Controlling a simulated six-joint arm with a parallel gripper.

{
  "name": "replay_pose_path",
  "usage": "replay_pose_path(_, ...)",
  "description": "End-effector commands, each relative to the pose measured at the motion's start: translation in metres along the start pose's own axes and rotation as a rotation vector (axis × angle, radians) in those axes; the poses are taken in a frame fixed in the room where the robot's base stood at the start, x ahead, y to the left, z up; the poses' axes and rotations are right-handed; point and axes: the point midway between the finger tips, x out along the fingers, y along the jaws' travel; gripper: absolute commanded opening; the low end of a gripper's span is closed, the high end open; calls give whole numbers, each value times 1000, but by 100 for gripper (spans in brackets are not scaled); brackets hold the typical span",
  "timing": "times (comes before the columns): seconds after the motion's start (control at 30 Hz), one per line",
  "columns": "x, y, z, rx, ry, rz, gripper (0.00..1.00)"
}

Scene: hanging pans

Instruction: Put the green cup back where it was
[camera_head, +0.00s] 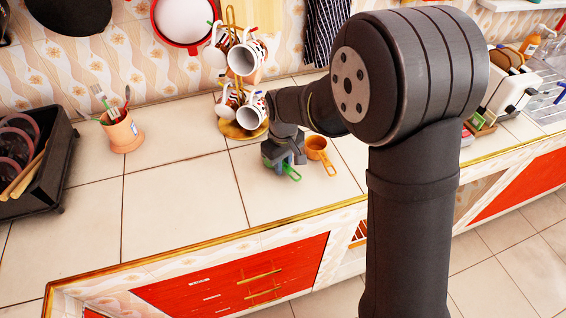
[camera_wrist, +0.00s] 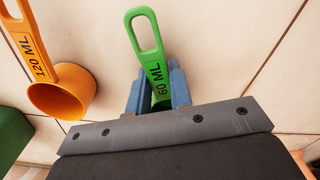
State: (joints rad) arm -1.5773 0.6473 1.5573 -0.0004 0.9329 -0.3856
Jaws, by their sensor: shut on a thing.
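The green cup is a measuring cup whose handle reads "60 ML". In the wrist view its green handle (camera_wrist: 153,66) sticks out away from me between the blue fingers of my gripper (camera_wrist: 157,96). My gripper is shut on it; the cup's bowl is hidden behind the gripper. In the head view my gripper (camera_head: 284,156) is low over the counter, with the green handle (camera_head: 291,172) showing at its front right. I cannot tell whether the cup touches the counter.
An orange measuring cup (camera_head: 317,149) marked "120 ML" lies close to the right of my gripper. A mug stand with striped mugs (camera_head: 243,57) stands just behind. A utensil pot (camera_head: 122,134) and dark dish rack (camera_head: 50,165) are left. The counter's front left is clear.

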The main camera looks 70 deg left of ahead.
Motion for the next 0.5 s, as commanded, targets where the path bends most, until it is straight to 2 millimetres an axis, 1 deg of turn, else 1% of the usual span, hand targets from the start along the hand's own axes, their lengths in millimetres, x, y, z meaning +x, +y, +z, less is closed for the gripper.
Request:
replay_pose_path(0.03,2,0,0,0,-1,0,21)
replay_pose_path(0.13,1,0,0,0,-1,0,41)
replay_pose_path(0.4,0,0,0,0,0,0,41)
replay_pose_path(0.5,-5,0,0,0,1,1,41)
